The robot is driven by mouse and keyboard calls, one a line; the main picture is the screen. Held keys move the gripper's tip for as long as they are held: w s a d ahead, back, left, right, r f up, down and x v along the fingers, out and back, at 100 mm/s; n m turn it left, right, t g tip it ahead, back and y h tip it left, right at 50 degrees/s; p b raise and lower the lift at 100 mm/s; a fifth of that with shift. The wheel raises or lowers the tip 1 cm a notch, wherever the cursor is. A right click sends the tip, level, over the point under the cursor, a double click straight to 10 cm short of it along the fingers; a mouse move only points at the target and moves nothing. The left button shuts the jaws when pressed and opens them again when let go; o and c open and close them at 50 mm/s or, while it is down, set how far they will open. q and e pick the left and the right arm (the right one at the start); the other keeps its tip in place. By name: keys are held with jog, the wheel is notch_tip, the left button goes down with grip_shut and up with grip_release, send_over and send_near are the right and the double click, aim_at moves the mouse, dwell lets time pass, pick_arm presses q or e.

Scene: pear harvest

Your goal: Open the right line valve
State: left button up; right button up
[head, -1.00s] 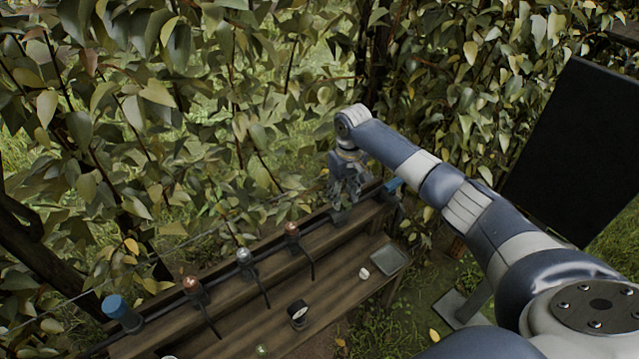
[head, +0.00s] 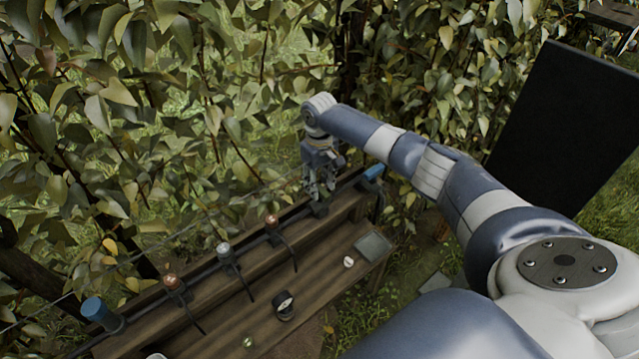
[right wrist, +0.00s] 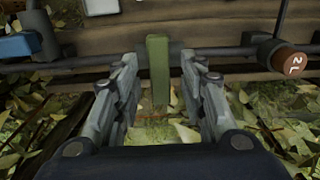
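A green valve handle (right wrist: 158,68) stands upright on the dark pipe in the right wrist view. My right gripper (right wrist: 160,88) is open, with one finger on each side of the handle and a gap showing on both sides. In the head view my right gripper (head: 319,188) points down at the pipe near the bench's far right end and hides most of the handle. A blue cylinder (head: 373,173) sits just right of it on the line; it shows at the left in the right wrist view (right wrist: 14,46). My left gripper is out of view.
A wooden bench (head: 235,318) carries the pipe, several copper or silver fittings (head: 272,222), a round gauge (head: 285,305) and a grey tray (head: 373,245). A copper fitting marked 2 L (right wrist: 290,60) is beside the gripper. A leafy hedge stands behind; a dark panel (head: 560,130) stands right.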

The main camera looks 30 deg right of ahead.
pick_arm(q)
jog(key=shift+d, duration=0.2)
pick_arm(e)
jog(key=shift+f, duration=0.35)
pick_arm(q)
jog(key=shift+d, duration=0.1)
pick_arm(e)
grip_shut()
